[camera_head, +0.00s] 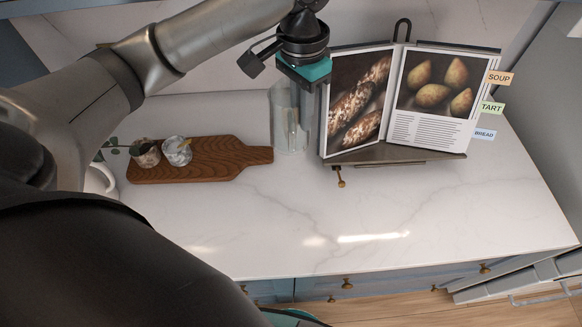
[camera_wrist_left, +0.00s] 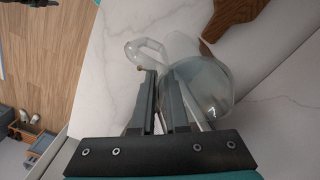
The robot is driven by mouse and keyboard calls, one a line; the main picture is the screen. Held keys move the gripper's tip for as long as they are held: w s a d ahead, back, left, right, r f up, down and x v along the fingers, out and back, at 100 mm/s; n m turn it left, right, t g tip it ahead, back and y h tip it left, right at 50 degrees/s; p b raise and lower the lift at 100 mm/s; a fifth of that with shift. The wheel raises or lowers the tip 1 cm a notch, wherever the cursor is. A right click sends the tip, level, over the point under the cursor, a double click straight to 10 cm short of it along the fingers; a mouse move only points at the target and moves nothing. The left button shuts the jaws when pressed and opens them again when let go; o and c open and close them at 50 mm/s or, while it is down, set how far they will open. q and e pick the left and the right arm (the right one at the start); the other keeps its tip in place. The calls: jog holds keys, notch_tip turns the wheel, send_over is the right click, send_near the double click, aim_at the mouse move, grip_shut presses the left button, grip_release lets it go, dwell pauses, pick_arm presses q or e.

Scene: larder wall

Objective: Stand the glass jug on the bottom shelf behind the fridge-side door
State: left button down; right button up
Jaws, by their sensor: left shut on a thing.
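The clear glass jug (camera_head: 291,122) is upright at the back of the marble counter, just left of the open cookbook. My left gripper (camera_head: 298,88) comes down over it from above. In the left wrist view the gripper's two fingers (camera_wrist_left: 160,78) are shut on the jug, with its round body (camera_wrist_left: 208,88) at the right and its looped handle at the upper left. I cannot tell whether its base touches the counter. The bottom shelf and the fridge-side door cannot be made out for certain. My right gripper is not in view.
The cookbook (camera_head: 432,92) on its stand is close beside the jug. A wooden board (camera_head: 210,160) with two small pots (camera_head: 177,150) lies to the left. The counter's front (camera_head: 400,215) is clear. Blue cabinet fronts (camera_head: 365,287) with brass knobs are below; grey panels (camera_head: 545,270) stand at right.

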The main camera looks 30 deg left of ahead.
pick_arm(q)
notch_tip(320, 180, down, 19)
jog(key=b, duration=0.1)
jog(key=shift+b, duration=0.35)
jog(key=c, duration=1.4)
grip_release()
jog(key=shift+f, duration=0.1)
jog(key=o, duration=0.5)
